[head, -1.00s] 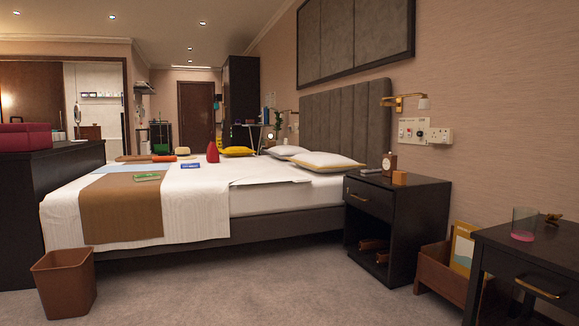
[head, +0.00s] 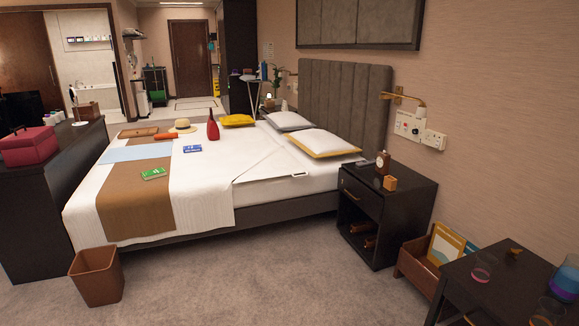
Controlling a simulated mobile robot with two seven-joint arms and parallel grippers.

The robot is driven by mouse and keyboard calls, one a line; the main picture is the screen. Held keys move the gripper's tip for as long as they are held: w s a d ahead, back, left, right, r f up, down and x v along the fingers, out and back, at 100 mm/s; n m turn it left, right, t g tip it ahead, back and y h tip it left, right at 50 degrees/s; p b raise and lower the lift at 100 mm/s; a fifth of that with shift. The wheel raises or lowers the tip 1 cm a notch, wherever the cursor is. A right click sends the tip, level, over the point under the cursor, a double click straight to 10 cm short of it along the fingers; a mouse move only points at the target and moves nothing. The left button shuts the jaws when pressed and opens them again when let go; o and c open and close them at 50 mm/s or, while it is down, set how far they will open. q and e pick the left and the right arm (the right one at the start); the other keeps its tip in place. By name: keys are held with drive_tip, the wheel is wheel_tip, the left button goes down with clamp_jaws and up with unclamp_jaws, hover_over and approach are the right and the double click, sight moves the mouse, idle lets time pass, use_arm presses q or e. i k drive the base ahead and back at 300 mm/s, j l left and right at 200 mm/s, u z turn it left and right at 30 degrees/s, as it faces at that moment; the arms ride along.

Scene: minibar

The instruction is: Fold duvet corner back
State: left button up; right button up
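The white duvet (head: 203,201) covers the bed, with a brown runner (head: 130,205) and a light blue strip (head: 135,152) across it. Near the pillows, a duvet edge runs diagonally at the near side (head: 257,165), leaving a patch of white sheet (head: 272,190) bare. Whether this edge is folded over is hard to tell from here. White pillows (head: 325,143) lie against the grey headboard. Neither of my grippers is in view.
A brown waste bin (head: 97,276) stands at the bed's near left corner. A dark table (head: 495,285) is at lower right. Carpet (head: 270,270) before the bed is clear. A red bottle (head: 213,128) stands on the bed.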

sight(281, 162)
drive_tip(key=i, duration=4.7)
